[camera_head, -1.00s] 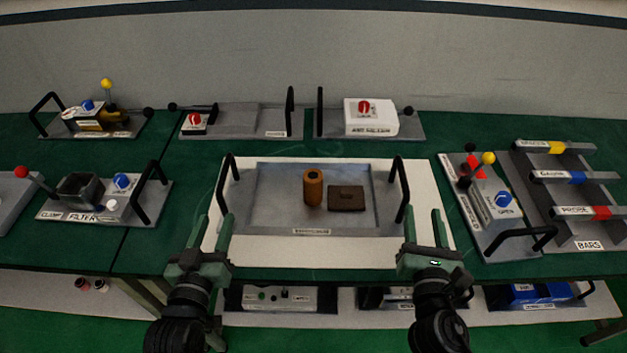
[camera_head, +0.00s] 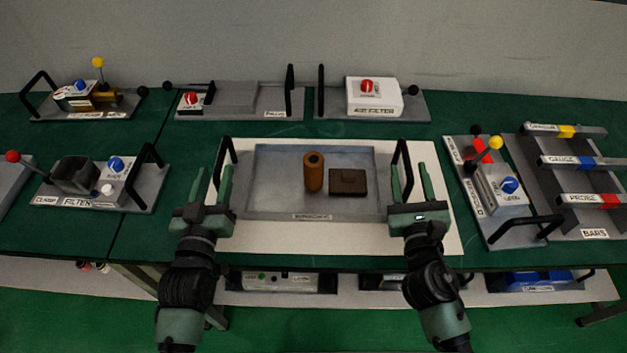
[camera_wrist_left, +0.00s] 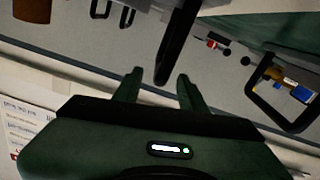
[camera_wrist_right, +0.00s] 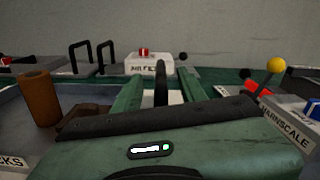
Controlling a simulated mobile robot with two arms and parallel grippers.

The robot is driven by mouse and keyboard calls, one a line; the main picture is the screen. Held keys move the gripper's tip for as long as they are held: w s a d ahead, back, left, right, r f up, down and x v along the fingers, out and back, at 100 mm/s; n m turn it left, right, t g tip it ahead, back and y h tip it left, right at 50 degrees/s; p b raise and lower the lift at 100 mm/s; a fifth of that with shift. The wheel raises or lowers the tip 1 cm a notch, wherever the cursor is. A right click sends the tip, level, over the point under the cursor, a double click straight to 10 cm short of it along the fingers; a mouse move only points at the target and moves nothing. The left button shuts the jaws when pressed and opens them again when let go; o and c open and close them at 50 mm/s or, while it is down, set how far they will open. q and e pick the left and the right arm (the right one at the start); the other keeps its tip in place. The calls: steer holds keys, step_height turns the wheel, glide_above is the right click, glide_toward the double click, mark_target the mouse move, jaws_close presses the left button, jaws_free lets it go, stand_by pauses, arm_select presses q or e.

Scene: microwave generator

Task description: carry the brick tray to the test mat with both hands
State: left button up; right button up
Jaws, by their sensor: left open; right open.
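The grey brick tray (camera_head: 285,205) lies flat on a white mat (camera_head: 437,240) at the middle of the table. It has a tall black handle at each end. A brown cylinder (camera_head: 313,172) stands upright in it, with a dark brown block (camera_head: 347,182) beside it. My left gripper (camera_head: 212,180) is open at the left handle (camera_head: 221,158); in the left wrist view that handle (camera_wrist_left: 178,40) rises between the fingers. My right gripper (camera_head: 411,180) is open at the right handle (camera_head: 405,160); in the right wrist view that handle (camera_wrist_right: 160,85) stands between the fingers.
Behind the tray stand a grey fixture (camera_head: 237,96) and the air filter box (camera_head: 374,97). A filter unit (camera_head: 100,185) is to the left. A scale unit (camera_head: 495,190) and a bar rack (camera_head: 570,190) are close on the right. A lower shelf holds more units.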

mark_target(219, 158)
arm_select(q)
steer(key=w, duration=0.5)
steer(key=shift+d, duration=0.1)
arm_select(e)
steer(key=w, duration=0.5)
steer(key=shift+d, duration=0.1)
arm_select(q)
steer(key=shift+s, duration=0.1)
arm_select(e)
steer(key=shift+s, duration=0.1)
arm_select(q)
jaws_close()
arm_select(e)
jaws_close()
arm_select(q)
steer(key=shift+r, duration=0.1)
